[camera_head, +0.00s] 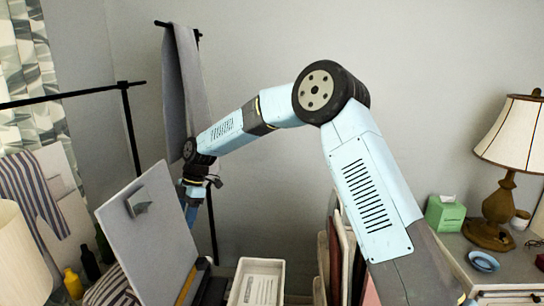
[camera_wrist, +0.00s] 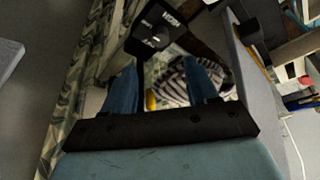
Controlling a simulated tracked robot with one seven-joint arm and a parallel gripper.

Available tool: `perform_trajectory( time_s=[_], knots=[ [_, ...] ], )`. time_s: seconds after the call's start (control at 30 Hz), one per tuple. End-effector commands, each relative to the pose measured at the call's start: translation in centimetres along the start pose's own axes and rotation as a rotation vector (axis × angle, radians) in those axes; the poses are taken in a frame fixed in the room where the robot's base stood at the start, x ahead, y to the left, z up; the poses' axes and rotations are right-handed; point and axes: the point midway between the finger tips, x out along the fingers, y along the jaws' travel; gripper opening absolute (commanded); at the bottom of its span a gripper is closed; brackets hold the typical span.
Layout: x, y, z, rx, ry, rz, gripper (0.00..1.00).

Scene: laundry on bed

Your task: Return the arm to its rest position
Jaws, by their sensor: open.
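My arm (camera_head: 365,185) is light blue and rises from the lower right. It bends at a high elbow and reaches down to the left. My gripper (camera_head: 192,205) points down beside the upper right edge of a grey panel (camera_head: 145,235), which hides part of it. In the wrist view my gripper (camera_wrist: 162,88) has two blue fingers set apart. Nothing is held between them. A striped cloth (camera_wrist: 185,78) and a small yellow object (camera_wrist: 151,101) show beyond the fingers, apart from them.
A black rack bar (camera_head: 75,95) and a hanging grey cloth (camera_head: 185,80) stand behind at left. Bottles (camera_head: 73,283) and a lampshade (camera_head: 20,255) are lower left. A white bin (camera_head: 258,265) is below. A lamp (camera_head: 510,135) and green tissue box (camera_head: 445,214) are at right.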

Motion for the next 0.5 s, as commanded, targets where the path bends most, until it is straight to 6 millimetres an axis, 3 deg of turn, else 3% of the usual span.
perform_trajectory(
  time_s=[0.17, 0.5],
  knots=[
    [-2.8, 0.0, -0.1, 0.006, -0.002, 0.005, 0.58],
    [-1.7, -1.0, -1.1, 0.187, -0.016, 0.067, 0.58]
  ],
)
